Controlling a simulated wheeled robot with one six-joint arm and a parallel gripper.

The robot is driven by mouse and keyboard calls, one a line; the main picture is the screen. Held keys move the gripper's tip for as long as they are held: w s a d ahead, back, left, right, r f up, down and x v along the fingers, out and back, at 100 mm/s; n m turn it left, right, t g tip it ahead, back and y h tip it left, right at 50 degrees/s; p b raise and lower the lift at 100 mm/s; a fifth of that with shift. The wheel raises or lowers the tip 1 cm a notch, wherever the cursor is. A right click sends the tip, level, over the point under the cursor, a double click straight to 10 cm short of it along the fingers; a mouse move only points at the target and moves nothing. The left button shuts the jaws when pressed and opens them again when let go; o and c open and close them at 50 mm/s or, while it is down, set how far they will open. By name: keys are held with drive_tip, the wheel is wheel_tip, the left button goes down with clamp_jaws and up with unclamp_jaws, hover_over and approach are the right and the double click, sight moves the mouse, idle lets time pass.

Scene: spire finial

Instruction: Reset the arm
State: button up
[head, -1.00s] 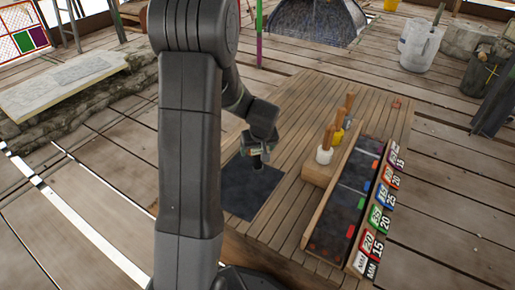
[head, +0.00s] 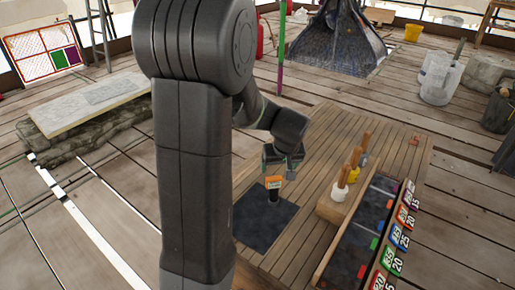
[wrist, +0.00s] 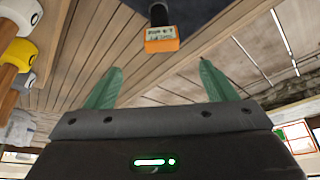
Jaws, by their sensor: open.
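My gripper (head: 283,162) hangs over the dark mat (head: 258,228) on the wooden platform, left of the tool block. In the wrist view its two green fingers (wrist: 160,66) are spread, with nothing between them. A small black piece with an orange labelled end (head: 274,189) stands on the mat just below my gripper. It also shows in the wrist view (wrist: 161,40), beyond the fingertips and apart from them. My dark arm hides part of the floor on the left.
A wooden block (head: 334,207) with several wood-handled tools stands right of the mat. A long dark tray (head: 362,228) with coloured number tags lies beside it. White buckets (head: 440,80) stand at the back right. A stone slab (head: 90,103) lies at the left.

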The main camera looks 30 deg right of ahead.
sight(274, 177)
idle(0.3)
drive_tip(key=b+x, duration=0.5)
drive_tip(key=x, duration=0.9)
drive_tip(key=shift+f, duration=0.3)
wheel_tip(274, 177, up, 3)
drive_tip(key=shift+r+p, duration=0.1)
drive_tip(key=shift+p, duration=0.95)
drive_tip(key=shift+r+p, duration=0.45)
drive_tip(key=shift+r, duration=0.05)
drive_tip(key=shift+s+a, duration=0.1)
drive_tip(key=shift+a, duration=0.05)
